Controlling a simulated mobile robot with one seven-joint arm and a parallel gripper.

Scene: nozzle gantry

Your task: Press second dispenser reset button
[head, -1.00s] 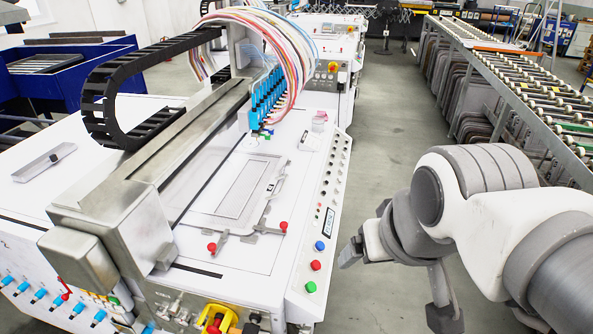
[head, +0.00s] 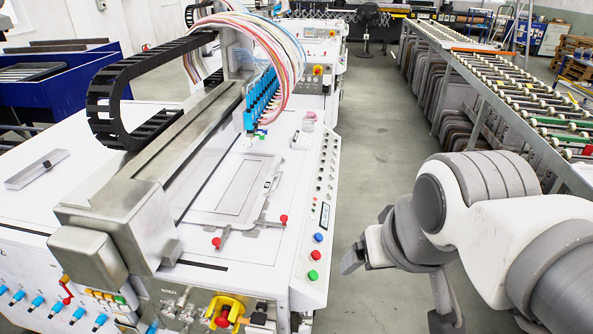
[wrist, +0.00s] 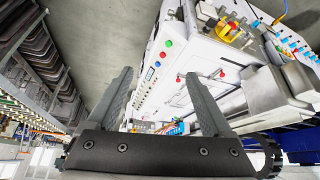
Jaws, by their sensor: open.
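The white nozzle gantry machine (head: 95,185) fills the left and middle of the head view. A row of small round buttons (head: 327,165) runs along its right-hand control strip. Nearer me on that strip are a small display (head: 324,216) and large blue (head: 318,238), red (head: 316,255) and green (head: 313,275) buttons. No label tells me which is the second dispenser's reset. Blue nozzles (head: 261,100) hang from the gantry. My gripper (head: 398,290) is open and empty, right of the strip and apart from it. In the wrist view its fingers (wrist: 156,78) spread in front of the machine.
A roller conveyor (head: 510,95) with panels racked below runs along the right. Grey floor (head: 383,130) lies free between it and the machine. A yellow-collared red knob (head: 224,312) sits on the machine's front. A black cable chain (head: 110,95) arches over the machine's left.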

